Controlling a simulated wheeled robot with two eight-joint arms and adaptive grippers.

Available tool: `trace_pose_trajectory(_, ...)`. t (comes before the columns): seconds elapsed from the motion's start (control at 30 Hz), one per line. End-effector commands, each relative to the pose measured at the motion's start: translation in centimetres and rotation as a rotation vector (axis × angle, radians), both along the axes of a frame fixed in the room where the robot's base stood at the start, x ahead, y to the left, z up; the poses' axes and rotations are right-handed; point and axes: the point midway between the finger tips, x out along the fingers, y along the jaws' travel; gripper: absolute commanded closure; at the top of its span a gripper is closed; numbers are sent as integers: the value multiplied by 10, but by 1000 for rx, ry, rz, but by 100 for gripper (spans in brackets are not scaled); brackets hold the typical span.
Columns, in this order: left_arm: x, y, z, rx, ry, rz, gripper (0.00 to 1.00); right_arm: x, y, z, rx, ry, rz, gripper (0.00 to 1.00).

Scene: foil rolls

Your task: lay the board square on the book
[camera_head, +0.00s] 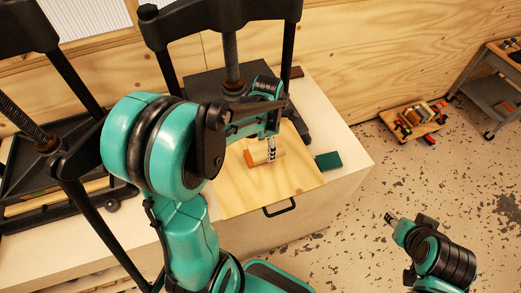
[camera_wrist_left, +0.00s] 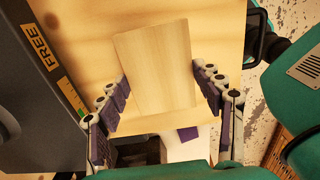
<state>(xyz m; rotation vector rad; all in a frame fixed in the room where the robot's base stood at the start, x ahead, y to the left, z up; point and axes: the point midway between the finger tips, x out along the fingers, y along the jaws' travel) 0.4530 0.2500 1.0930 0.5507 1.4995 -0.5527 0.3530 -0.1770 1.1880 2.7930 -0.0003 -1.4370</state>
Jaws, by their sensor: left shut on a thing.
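A pale wooden board (camera_wrist_left: 158,65) lies between the fingers of my left gripper (camera_wrist_left: 165,100) in the left wrist view. The fingers close on its two sides. In the head view my left gripper (camera_head: 270,148) is over the large plywood surface, with a small pale piece with an orange-brown end (camera_head: 252,158) at it. I cannot make out the book for certain; a small dark green block (camera_head: 328,160) lies at the right edge of the plywood. My right gripper (camera_head: 391,219) hangs over the floor at lower right, too small to read.
The plywood surface (camera_head: 235,195) has a black handle (camera_head: 280,208) at its front edge. A black screw press (camera_head: 232,60) stands behind, and another (camera_head: 40,140) at the left. A pale bench (camera_head: 345,150) carries them. A wooden tray of oddments (camera_head: 415,118) and a grey cart (camera_head: 495,85) are at right.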

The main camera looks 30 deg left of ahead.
Motion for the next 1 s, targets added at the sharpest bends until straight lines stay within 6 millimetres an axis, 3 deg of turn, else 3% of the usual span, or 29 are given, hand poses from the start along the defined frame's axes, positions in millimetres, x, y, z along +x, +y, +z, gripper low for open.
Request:
trace_pose_trajectory(0.1,7,22,-14,0,0,3,63,0,0,-3,0,0,0,60)
trace_pose_trajectory(0.23,10,33,-21,0,0,0,63,0,0,-4,0,0,0,60)
trace_pose_trajectory(0.57,11,35,-60,0,0,-2,63,0,0,-12,0,0,0,60)
trace_pose_trajectory(0.97,10,35,-66,0,0,-2,63,0,0,-16,0,0,0,60)
trace_pose_trajectory(1.0,10,35,-66,0,0,-2,31,0,0,-16,0,0,0,60)
